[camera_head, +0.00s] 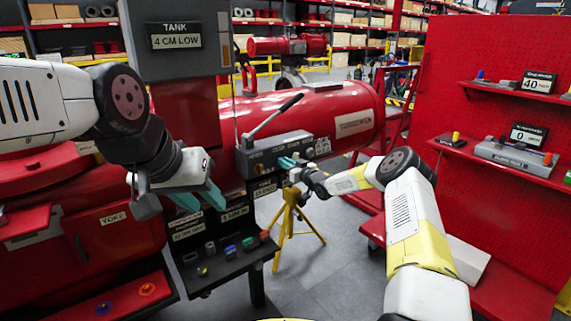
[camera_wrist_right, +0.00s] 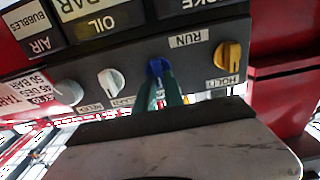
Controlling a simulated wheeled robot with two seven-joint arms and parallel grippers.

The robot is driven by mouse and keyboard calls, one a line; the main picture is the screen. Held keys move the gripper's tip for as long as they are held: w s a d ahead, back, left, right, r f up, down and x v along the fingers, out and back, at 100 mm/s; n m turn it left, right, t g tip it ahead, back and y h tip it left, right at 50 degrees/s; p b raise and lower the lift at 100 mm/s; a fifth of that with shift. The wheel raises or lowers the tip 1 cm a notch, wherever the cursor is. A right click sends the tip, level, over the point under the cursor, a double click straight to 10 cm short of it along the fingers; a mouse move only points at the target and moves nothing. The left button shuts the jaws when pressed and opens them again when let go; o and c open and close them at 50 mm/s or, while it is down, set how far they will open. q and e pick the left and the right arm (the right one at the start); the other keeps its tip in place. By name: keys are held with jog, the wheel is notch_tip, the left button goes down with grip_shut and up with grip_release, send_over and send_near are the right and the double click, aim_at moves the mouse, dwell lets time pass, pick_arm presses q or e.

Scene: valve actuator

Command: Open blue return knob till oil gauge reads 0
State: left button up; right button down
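The blue knob (camera_wrist_right: 157,67) sits on the dark valve panel in the right wrist view, between a white knob (camera_wrist_right: 111,83) and a yellow knob (camera_wrist_right: 228,56). My right gripper (camera_wrist_right: 162,80) has its teal fingertips close together on the blue knob; they look shut on it. In the head view my right gripper (camera_head: 287,163) reaches the grey valve block (camera_head: 268,153), and the knob is hidden there. The oil gauge (camera_wrist_right: 95,22) shows "BAR" and "OIL" but its number is cut off. My left gripper (camera_head: 200,198) is open and empty, left of the block.
A long lever (camera_head: 275,115) rises from the block. A dark shelf (camera_head: 228,262) with several coloured buttons lies below. A yellow tripod (camera_head: 290,220) stands on the floor. Red pegboard shelves with gauges are at right; a tank sign (camera_head: 174,36) reads "4 CM LOW".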

jog(key=shift+n, duration=0.3)
jog(key=shift+s+a+f+n, duration=0.1)
jog(key=shift+a+f+n, duration=0.05)
jog(key=shift+n, duration=2.55)
jog(key=shift+s+a+f+n, duration=0.1)
jog(key=shift+a+f+n, duration=0.1)
jog(key=shift+n, duration=2.5)
jog(key=shift+s+a+f+n, duration=0.1)
jog(key=shift+f+n, duration=0.05)
jog(key=shift+n, duration=2.55)
jog(key=c, duration=1.4)
grip_release()
jog(key=shift+c, duration=0.2)
